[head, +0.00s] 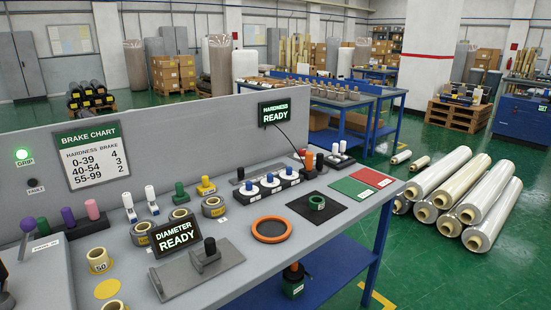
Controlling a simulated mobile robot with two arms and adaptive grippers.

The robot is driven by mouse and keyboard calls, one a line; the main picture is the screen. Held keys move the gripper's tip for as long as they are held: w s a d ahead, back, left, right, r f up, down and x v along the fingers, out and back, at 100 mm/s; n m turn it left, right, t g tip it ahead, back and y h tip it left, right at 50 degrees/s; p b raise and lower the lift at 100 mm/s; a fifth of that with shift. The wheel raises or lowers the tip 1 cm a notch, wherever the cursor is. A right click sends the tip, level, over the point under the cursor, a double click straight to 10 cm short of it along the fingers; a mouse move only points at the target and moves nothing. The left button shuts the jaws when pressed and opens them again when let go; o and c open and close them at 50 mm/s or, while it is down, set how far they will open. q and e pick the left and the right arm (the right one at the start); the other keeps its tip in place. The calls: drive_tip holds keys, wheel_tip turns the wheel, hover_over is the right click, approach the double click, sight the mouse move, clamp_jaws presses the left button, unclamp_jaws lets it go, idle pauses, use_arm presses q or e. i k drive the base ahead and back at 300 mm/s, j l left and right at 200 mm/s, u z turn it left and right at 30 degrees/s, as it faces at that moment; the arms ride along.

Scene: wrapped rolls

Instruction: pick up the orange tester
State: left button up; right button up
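An orange upright piece (308,159), which looks like the tester, stands at the back right of the grey workbench (225,275). A thin dark cable runs down from the "HARDNESS READY" display (275,112) towards it. A dark upright piece stands close by, so its lower part is hard to make out. An orange ring (271,229) lies flat on the bench front. Neither gripper can be made out in the head view. A dark shape is cut off at the left edge, and I cannot tell what it is.
Beside the tester are a black rack with white-and-blue pieces (270,182), white pegs (338,149), a green mat (352,188) and a red mat (372,177). A "DIAMETER READY" display (175,235) stands nearer. Wrapped rolls (490,208) lie on the floor at right.

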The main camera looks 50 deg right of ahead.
sight(309, 155)
drive_tip(key=l+u, duration=0.15)
drive_tip(key=l, duration=0.35)
drive_tip(key=k+l+u, duration=0.1)
drive_tip(key=l, duration=0.4)
drive_tip(key=k+l+u, duration=0.15)
drive_tip(key=l, duration=0.4)
drive_tip(key=l+u, duration=0.1)
drive_tip(key=l, duration=0.4)
drive_tip(key=k+l+u, duration=0.15)
drive_tip(key=l, duration=0.3)
